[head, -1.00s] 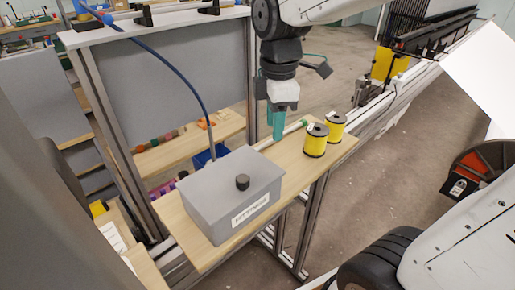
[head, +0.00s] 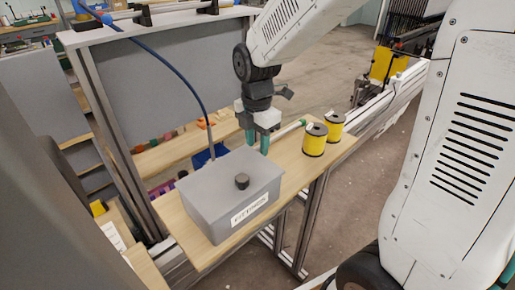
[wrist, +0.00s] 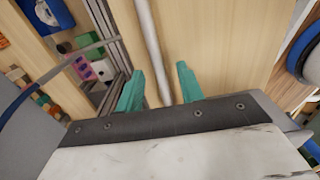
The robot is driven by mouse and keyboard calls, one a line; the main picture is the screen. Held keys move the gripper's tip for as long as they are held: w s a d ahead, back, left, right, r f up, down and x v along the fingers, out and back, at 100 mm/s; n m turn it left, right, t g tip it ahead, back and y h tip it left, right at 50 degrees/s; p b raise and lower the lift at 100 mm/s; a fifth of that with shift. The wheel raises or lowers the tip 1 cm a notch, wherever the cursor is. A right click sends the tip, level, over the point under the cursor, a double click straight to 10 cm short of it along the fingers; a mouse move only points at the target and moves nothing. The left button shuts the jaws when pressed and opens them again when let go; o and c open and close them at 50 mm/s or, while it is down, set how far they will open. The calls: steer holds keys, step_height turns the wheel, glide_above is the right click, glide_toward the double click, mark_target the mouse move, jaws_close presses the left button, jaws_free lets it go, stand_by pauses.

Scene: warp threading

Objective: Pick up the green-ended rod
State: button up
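The rod (head: 284,133) lies on the wooden shelf beside the grey box, and its green end (head: 302,123) points toward the yellow spools. In the wrist view the pale rod (wrist: 153,45) runs between my two teal fingers, with gaps on both sides; its green end does not show there. My gripper (head: 257,138) points down over the shelf, behind the grey box. It also shows in the wrist view (wrist: 160,85), open, with its fingers apart. I cannot tell how far the fingertips are above the shelf.
A grey fittings box (head: 225,190) with a black knob stands close on the near side of my gripper. Two yellow spools (head: 315,140) (head: 335,126) stand beyond the rod's green end. A blue hose (head: 190,85) arches down behind the box. The wooden shelf (head: 300,175) is bare in front of the spools.

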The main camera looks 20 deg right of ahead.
steer(key=shift+f, duration=0.2)
jaws_close()
steer(key=shift+r, duration=0.15)
